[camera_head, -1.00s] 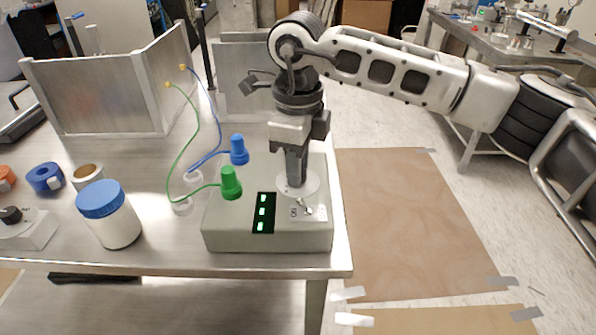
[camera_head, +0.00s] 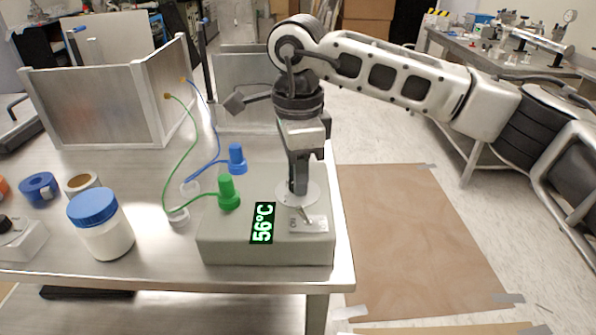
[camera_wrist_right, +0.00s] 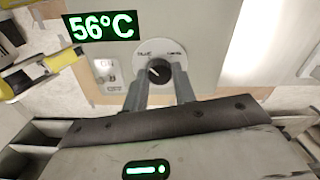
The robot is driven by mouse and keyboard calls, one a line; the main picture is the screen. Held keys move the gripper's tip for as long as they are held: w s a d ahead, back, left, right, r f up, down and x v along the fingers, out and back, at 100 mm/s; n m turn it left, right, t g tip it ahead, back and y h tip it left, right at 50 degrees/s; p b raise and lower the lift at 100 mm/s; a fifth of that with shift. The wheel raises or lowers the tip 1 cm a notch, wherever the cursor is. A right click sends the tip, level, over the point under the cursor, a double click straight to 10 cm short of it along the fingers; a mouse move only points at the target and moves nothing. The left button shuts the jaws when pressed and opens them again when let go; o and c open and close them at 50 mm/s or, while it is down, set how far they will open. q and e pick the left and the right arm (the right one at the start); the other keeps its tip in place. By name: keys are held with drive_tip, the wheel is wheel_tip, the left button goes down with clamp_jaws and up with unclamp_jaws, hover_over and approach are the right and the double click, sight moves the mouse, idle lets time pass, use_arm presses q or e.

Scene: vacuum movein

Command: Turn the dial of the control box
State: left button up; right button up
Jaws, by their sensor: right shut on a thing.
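The grey control box (camera_head: 222,241) sits near the right end of the metal table. Its green display (camera_head: 262,223) reads 56°C and also shows in the right wrist view (camera_wrist_right: 101,25). The dial (camera_wrist_right: 158,70) is a dark knob on a round white plate (camera_wrist_right: 150,47). My right gripper (camera_head: 298,190) points straight down over the plate and is shut on the dial, a finger on each side of it. The gripper hides most of the dial in the head view. A toggle switch (camera_head: 307,216) sits on the box in front of the plate. My left gripper is not in view.
A green plug (camera_head: 229,193) and a blue plug (camera_head: 236,158) with cables stand beside the display. A blue-lidded white jar (camera_head: 106,238) and tape rolls (camera_head: 38,188) are to the left. Metal panels (camera_head: 95,103) stand behind. Brown floor sheeting (camera_head: 425,245) lies right.

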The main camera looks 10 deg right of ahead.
drive_tip(key=shift+r, duration=0.15)
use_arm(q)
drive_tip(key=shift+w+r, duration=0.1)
use_arm(e)
drive_tip(key=o, duration=1)
use_arm(q)
drive_tip(key=shift+p, duration=0.45)
use_arm(e)
wheel_tip(320, 180, up, 16)
